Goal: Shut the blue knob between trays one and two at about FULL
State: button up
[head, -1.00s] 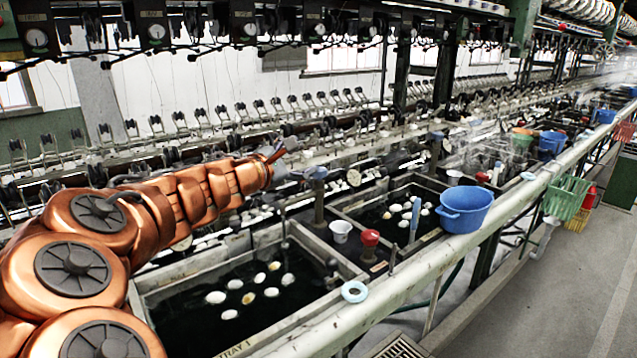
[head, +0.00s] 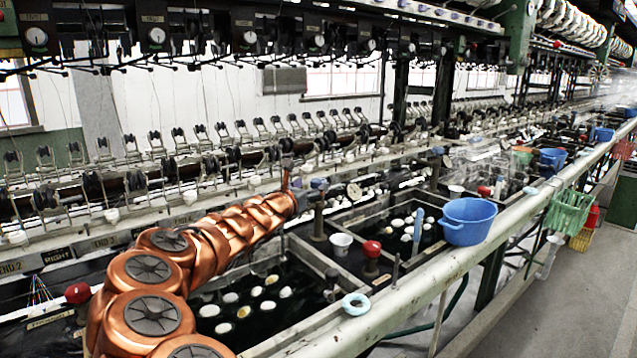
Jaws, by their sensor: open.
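The blue knob (head: 319,184) tops a dark upright post on the divider between the front tray (head: 318,262) and the tray behind it (head: 357,211). In the head view my copper arm reaches from the bottom left across the front tray. My gripper (head: 288,171) is at the arm's far end, just left of the blue knob and apart from it in the picture. It is small and partly hidden by the arm, and looks open and empty. Any scale or FULL mark by the knob is too small to read. Pale cocoons float in both trays.
A red knob (head: 372,248) and a white cup (head: 340,243) stand on the same divider. A blue basin (head: 468,221) and a light blue ring (head: 355,304) sit on the front rail. Another red knob (head: 78,293) is at the left.

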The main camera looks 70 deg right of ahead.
aim_at(315, 183)
jog(key=shift+s+d, duration=0.15)
jog(key=shift+d, duration=1.1)
jog(key=shift+s+d, duration=0.1)
jog(key=shift+d, duration=1.15)
jog(key=c, duration=1.2)
